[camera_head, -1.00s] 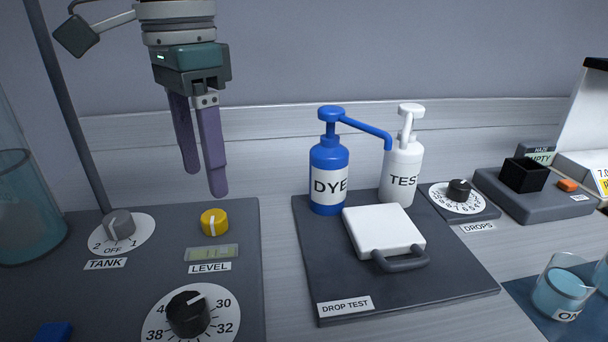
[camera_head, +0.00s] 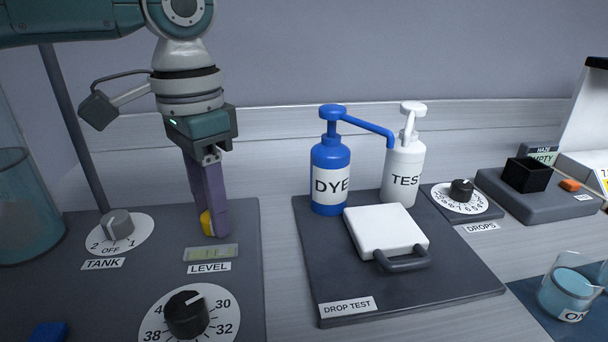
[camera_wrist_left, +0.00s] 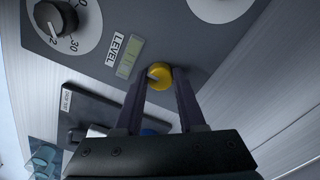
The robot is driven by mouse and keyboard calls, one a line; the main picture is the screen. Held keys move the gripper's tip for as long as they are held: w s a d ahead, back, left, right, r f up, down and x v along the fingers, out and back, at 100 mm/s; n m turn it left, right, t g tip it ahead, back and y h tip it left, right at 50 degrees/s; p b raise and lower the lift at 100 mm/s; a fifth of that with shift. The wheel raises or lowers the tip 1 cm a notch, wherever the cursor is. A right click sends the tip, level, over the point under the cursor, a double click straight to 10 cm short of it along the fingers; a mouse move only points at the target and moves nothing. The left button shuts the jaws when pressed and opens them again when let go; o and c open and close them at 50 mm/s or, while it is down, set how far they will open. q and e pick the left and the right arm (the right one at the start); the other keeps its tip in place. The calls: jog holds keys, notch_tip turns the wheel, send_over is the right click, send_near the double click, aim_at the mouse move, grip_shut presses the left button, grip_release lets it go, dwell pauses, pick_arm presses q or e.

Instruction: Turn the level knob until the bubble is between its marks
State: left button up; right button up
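The yellow level knob (camera_head: 206,224) stands on the dark panel at left, partly hidden by my gripper. My left gripper (camera_head: 214,226) points down with its fingertips at the knob. In the left wrist view the knob (camera_wrist_left: 159,75) sits between the two purple fingertips (camera_wrist_left: 161,72), with a finger on either side and what looks like a small gap. The gripper looks open; contact is not clear. The pale green level vial (camera_head: 211,253) lies just in front of the knob, above the LEVEL label (camera_head: 209,268). Its bubble is too small to place against the marks. My right gripper is out of view.
The grey tank knob (camera_head: 117,224) is left of the gripper, and a black numbered dial (camera_head: 187,314) is in front. A dark drop test board (camera_head: 440,284) with blue dye (camera_head: 329,180) and white test (camera_head: 403,172) bottles stands to the right.

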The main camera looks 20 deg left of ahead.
pick_arm(q)
grip_shut()
jog(key=m+p, duration=0.1)
jog(key=p, duration=0.2)
jog(key=shift+r, duration=0.35)
jog(key=shift+f+m+p, duration=0.2)
jog(key=shift+m+p, duration=0.3)
jog(key=shift+m, duration=0.2)
jog(key=shift+f, duration=0.1)
jog(key=o, duration=0.5)
grip_release()
